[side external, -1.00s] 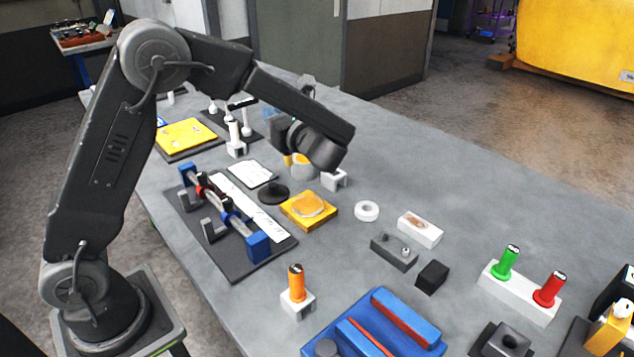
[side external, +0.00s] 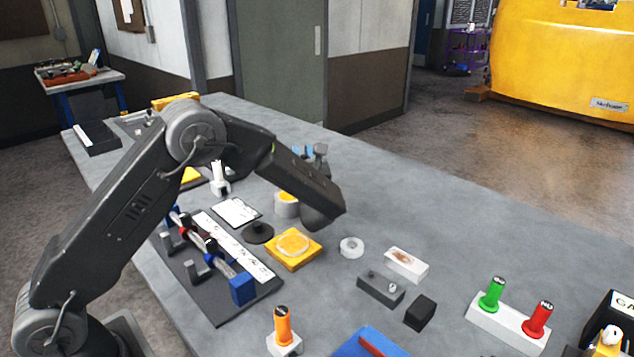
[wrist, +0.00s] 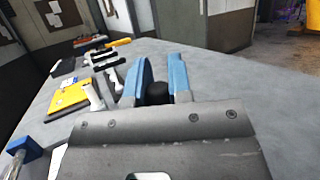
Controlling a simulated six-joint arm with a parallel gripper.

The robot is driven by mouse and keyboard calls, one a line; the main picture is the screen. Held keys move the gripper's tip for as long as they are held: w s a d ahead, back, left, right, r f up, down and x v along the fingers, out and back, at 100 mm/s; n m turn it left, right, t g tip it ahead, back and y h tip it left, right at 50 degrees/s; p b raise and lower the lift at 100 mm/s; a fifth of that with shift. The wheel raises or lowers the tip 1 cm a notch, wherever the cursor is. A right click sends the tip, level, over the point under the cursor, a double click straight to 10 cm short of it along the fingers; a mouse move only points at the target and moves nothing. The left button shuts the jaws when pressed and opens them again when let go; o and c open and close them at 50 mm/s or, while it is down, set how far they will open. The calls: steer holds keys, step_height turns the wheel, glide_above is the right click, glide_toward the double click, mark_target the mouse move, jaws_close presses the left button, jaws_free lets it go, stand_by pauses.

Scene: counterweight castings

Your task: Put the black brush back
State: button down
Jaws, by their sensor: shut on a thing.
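My gripper (wrist: 161,60) has two blue fingers, shut on a black rounded piece (wrist: 157,92) in the wrist view. The piece shows only between the fingers, and I take it to be the black brush. In the side external view my gripper (side external: 303,152) is largely hidden behind my forearm, above the far part of the table, and the brush cannot be made out there. I cannot tell which holder belongs to the brush.
An orange-handled tool (side external: 283,325) stands upright in a white holder. Green (side external: 492,294) and red (side external: 537,319) handles stand in a white block. A yellow pad (side external: 293,249), black disc (side external: 257,232) and white ring (side external: 351,247) lie nearby.

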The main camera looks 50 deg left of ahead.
steer(key=shift+w+d+f, duration=0.35)
steer(key=shift+d+f, duration=0.1)
steer(key=shift+f, duration=0.55)
steer(key=shift+w+d+f, duration=0.3)
steer(key=shift+d+f, duration=0.2)
steer(key=shift+f, duration=0.5)
steer(key=shift+w+d+f, duration=0.35)
steer(key=shift+d+f, duration=0.1)
steer(key=shift+f, duration=0.55)
steer(key=shift+f, duration=0.3)
steer(key=c, duration=1.1)
jaws_free()
steer(key=shift+o, duration=0.2)
steer(key=shift+r, duration=0.1)
